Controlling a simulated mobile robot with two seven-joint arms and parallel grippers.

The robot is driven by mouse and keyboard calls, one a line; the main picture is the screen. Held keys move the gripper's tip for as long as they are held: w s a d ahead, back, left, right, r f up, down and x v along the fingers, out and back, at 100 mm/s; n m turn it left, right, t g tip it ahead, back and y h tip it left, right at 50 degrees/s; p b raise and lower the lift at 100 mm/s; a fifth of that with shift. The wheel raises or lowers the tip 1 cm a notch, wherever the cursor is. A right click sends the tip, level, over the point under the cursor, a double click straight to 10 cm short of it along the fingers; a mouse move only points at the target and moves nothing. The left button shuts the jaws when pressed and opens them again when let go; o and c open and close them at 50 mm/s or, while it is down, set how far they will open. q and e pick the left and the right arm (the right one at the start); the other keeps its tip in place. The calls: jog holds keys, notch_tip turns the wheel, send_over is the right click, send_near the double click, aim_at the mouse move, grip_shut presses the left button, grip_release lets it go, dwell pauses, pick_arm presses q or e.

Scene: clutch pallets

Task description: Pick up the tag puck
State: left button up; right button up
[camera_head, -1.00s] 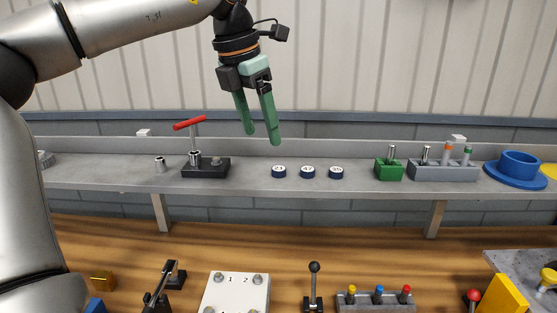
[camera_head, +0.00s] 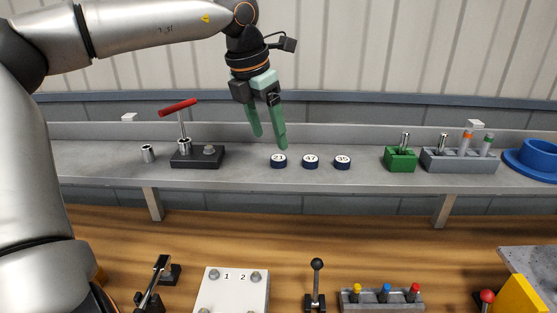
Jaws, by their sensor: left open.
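Three round dark-blue pucks with white numbered tops stand in a row on the grey shelf (camera_head: 240,178). The left puck (camera_head: 278,161) reads 21 or similar, the middle puck (camera_head: 310,162) reads 47, and the right puck (camera_head: 342,163) reads 35 or similar. I cannot tell which one is the tag puck. My left gripper (camera_head: 270,143) has green fingers that point down and stand apart, with nothing between them. Its fingertips are just above the left puck in the picture, apart from it. My right gripper is not in view.
On the shelf left of the pucks are a black block with a red-handled tool (camera_head: 197,157) and a metal cylinder (camera_head: 148,154). To the right are a green block (camera_head: 400,160), a grey peg holder (camera_head: 458,161) and a blue flanged ring (camera_head: 535,158). Levers and a white plate (camera_head: 232,292) stand on the wooden bench below.

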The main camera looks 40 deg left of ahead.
aim_at(278, 158)
pick_arm(q)
jog(key=shift+d+p+x, duration=0.2)
jog(key=shift+p+x, duration=0.4)
jog(key=shift+x, duration=2.1)
jog(key=shift+w+r, duration=0.1)
jog(key=shift+w, duration=0.05)
grip_shut()
